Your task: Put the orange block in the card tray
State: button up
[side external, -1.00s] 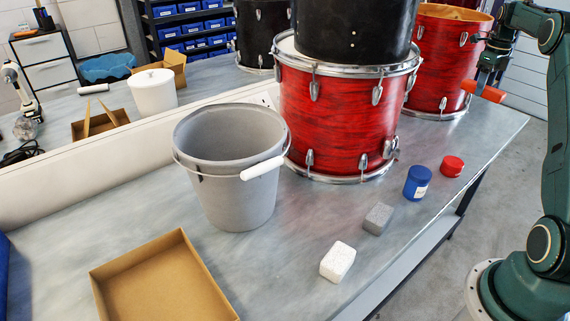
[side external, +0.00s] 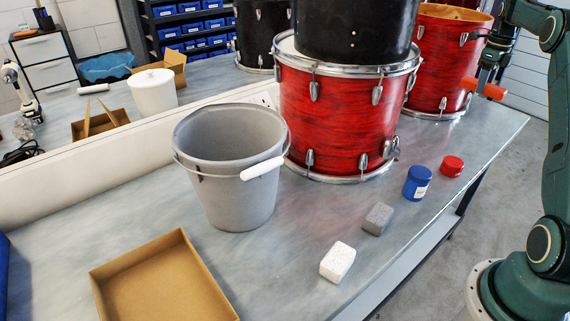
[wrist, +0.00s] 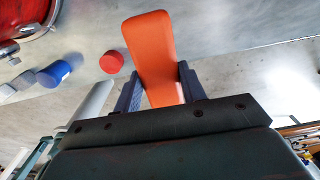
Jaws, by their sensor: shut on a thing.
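The orange block (side external: 484,89) is held in my gripper (side external: 480,82), raised above the bench's far right corner in the side external view. In the wrist view the long orange block (wrist: 152,50) sticks out between the two dark fingers of my gripper (wrist: 158,88), which are shut on it. The card tray (side external: 160,288) is a shallow open brown box at the front left of the bench. Its visible floor is empty. The tray is far from my gripper and does not show in the wrist view.
A grey bucket (side external: 228,180) and a large red drum (side external: 335,120) stand between my gripper and the tray. A white block (side external: 337,262), grey block (side external: 378,219), blue jar (side external: 417,184) and red cap (side external: 452,166) line the bench's right edge. Bench between bucket and white block is clear.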

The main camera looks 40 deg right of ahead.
jog(key=w+a+r+n, duration=0.1)
jog(key=a+r+n, duration=1)
jog(key=a+r, duration=0.6)
jog(key=w+a+r+n, duration=0.1)
jog(key=a+r+n, duration=1.05)
jog(key=a, duration=0.95)
jog(key=w+a+f+n, duration=0.1)
jog(key=w+a+f, duration=0.25)
jog(key=a, duration=0.65)
jog(key=w+a+f, duration=0.3)
jog(key=w+a, duration=0.2)
jog(key=a, duration=0.5)
jog(key=w+a+f+n, duration=0.1)
jog(key=w+a+f, duration=0.35)
jog(key=a, duration=0.45)
jog(key=s+a+f+n, duration=0.1)
jog(key=s+a+f, duration=0.1)
jog(key=a+f, duration=0.3)
jog(key=s+a+f, duration=0.3)
jog(key=a+f, duration=0.3)
jog(key=a, duration=0.7)
jog(key=s+a+f+n, duration=0.1)
jog(key=s+a+f, duration=0.2)
jog(key=a+f, duration=0.3)
jog(key=a, duration=0.3)
jog(key=shift+a+f+n, duration=0.15)
jog(key=shift+a+n, duration=0.15)
jog(key=shift+n, duration=0.05)
